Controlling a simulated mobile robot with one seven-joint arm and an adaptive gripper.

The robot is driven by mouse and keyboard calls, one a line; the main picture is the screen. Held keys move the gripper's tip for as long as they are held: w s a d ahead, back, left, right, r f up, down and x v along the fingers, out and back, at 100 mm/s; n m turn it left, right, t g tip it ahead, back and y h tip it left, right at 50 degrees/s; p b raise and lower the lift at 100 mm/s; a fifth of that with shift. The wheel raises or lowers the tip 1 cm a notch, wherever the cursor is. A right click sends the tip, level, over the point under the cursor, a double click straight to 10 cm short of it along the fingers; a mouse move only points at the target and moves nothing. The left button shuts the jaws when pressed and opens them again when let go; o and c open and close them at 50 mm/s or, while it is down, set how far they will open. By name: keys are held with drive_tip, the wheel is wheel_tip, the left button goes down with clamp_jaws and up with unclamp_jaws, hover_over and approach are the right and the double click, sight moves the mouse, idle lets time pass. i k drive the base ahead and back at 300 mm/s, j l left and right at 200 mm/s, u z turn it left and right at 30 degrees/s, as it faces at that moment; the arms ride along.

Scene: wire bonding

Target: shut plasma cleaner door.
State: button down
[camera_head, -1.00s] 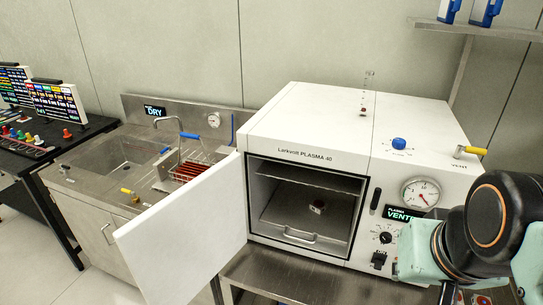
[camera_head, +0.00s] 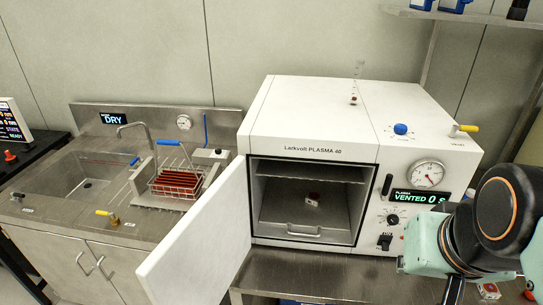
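The plasma cleaner (camera_head: 314,116) is a white box labelled "Larkvolt PLASMA 40" on a steel bench. Its white door (camera_head: 198,232) stands wide open, hinged at the chamber's left edge and swung out toward me. The display (camera_head: 418,197) reads "VENTED 0 s". My arm, teal and black, is at the lower right, in front of the cleaner's right side and apart from the door. I cannot make out my gripper's fingers.
Left of the cleaner is a steel sink bench (camera_head: 60,212) with a wire basket of red pieces (camera_head: 178,182). The door's free edge overhangs the front of this bench in the picture. A gauge (camera_head: 428,174) and a yellow-handled vent valve (camera_head: 467,128) are on the cleaner's right.

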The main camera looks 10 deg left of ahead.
sight(196, 264)
drive_tip(key=k+j+z, duration=0.1)
drive_tip(key=j, duration=0.3)
drive_tip(key=k+j, duration=0.1)
drive_tip(key=j, duration=0.3)
drive_tip(key=k+j+z, duration=0.15)
drive_tip(key=j, duration=0.2)
drive_tip(key=k+j, duration=0.1)
drive_tip(key=j, duration=0.3)
drive_tip(key=z, duration=0.05)
